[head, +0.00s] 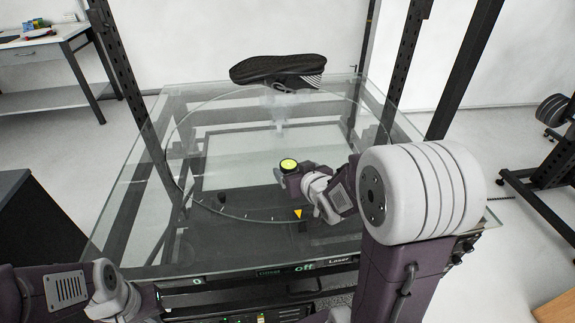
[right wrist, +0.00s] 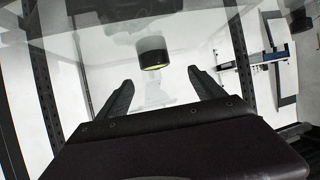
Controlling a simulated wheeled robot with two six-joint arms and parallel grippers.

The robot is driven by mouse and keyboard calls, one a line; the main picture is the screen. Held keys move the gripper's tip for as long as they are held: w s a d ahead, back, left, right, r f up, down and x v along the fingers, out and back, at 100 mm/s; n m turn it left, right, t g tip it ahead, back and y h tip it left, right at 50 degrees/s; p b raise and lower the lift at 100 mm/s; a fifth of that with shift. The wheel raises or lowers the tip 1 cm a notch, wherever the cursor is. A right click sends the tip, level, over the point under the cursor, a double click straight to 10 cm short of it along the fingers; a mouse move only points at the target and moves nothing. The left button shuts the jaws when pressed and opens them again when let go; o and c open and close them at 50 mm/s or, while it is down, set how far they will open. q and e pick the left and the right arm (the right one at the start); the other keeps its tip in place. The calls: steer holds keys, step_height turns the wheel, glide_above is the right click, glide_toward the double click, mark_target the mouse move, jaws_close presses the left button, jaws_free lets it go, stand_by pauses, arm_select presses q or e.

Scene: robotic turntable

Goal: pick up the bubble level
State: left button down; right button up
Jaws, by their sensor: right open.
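The bubble level (head: 289,164) is a small round black piece with a bright yellow-green face, on the glass turntable (head: 225,103). In the right wrist view, the bubble level (right wrist: 152,55) shows as a short dark cylinder with a yellow band. My right gripper (head: 291,176) is right by it in the head view, where its fingers are hard to make out. In the right wrist view, my right gripper (right wrist: 163,84) has its two fingers wide apart and empty. The level appears beyond the fingertips, sideways between them. My left arm enters at the lower left; its gripper is out of view.
A black shoe (head: 279,69) sits at the far side of the glass. Dark metal posts (head: 127,75) rise at both sides of the turntable. A yellow triangle label (head: 298,213) is near the front. The glass left of the level is mostly clear.

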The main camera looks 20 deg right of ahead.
mark_target(289, 164)
steer(key=shift+d+b+x, duration=0.2)
steer(key=shift+b+x, duration=0.15)
steer(key=shift+x, duration=0.75)
steer(key=shift+w+f, duration=0.2)
steer(key=x, duration=0.2)
steer(key=b+x, duration=0.1)
steer(key=x, duration=0.2)
steer(key=shift+s+d+f, duration=0.15)
steer(key=shift+d+f, duration=0.05)
steer(key=shift+d, duration=0.05)
arm_select(q)
steer(key=shift+d+f, duration=0.1)
steer(key=shift+f, duration=0.15)
arm_select(e)
steer(key=shift+r, duration=0.1)
